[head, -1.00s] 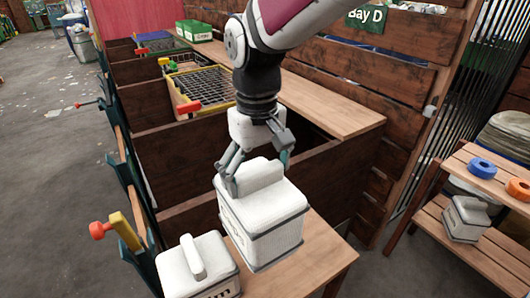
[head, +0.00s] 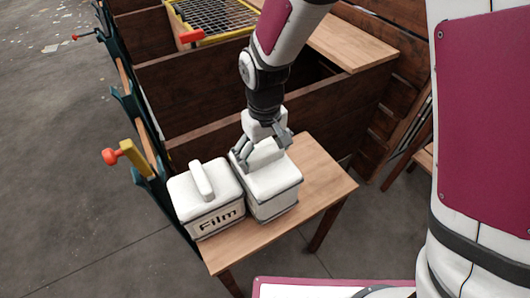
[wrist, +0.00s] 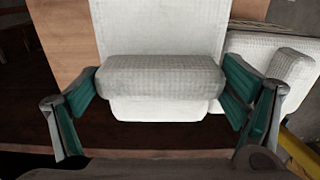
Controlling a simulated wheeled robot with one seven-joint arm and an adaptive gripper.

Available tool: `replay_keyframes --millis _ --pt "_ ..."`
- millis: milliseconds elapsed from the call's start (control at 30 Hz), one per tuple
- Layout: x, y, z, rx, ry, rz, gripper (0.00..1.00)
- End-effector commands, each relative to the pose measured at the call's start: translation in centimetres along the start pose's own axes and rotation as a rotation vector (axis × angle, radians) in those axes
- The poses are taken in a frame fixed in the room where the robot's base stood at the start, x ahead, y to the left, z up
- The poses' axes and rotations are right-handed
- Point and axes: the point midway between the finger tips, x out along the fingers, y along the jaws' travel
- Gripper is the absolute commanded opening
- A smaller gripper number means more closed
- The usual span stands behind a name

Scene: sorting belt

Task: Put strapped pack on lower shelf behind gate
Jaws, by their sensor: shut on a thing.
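A white pack (head: 268,185) with dark edging and a raised block-like handle is in my gripper (head: 264,148). It is at the small wooden table, close beside a second white pack; I cannot tell whether its base touches the tabletop. In the wrist view the teal finger pads press on both ends of the handle (wrist: 160,75). The second white pack (head: 207,198), marked "Film", sits on the table to the left. The lower shelf and its gate cannot be made out now; only a sliver of a wooden stand (head: 425,158) shows at the right.
The wooden table (head: 318,185) has bare room right of the packs. Dark wooden bins (head: 210,85) stand behind it. A yellow-and-red lever (head: 125,154) sticks out at the left. My column fills the right side.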

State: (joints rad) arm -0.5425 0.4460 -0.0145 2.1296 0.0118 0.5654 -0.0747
Motion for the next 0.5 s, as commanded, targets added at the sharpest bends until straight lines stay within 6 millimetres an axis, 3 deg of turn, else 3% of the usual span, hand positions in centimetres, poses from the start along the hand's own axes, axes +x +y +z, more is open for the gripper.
replay_keyframes --millis 200,500 --pt "2.7 0.0 0.0 0.001 -0.001 0.000 0.29" --pt "3.0 0.0 -0.1 0.000 0.002 0.000 0.29"
